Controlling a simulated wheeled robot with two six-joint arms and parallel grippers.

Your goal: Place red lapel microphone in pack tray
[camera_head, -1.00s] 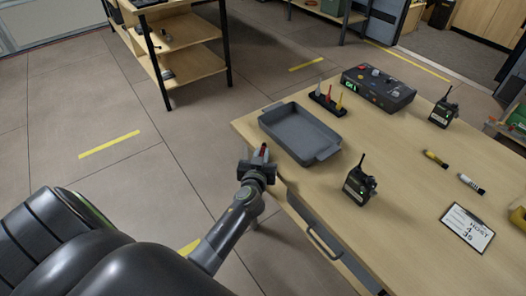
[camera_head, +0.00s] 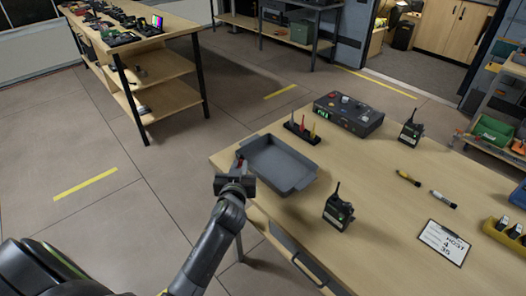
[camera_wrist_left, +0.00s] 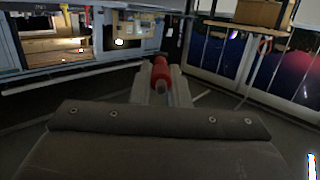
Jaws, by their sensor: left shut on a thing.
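The grey pack tray (camera_head: 281,163) lies empty on the wooden table, near its left edge. My left gripper (camera_head: 238,167) is shut on the red lapel microphone (camera_head: 240,158), just left of the tray in the head view. In the left wrist view the red microphone (camera_wrist_left: 160,71) sits between the two fingertips (camera_wrist_left: 161,86). The gripper hides its lower part. My right gripper is not in view.
A stand with coloured pieces (camera_head: 301,129) and a black control box (camera_head: 348,113) stand behind the tray. A radio (camera_head: 338,210) stands to its right, a second radio (camera_head: 411,129) farther back. Two markers and a clipboard (camera_head: 443,242) lie at the right.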

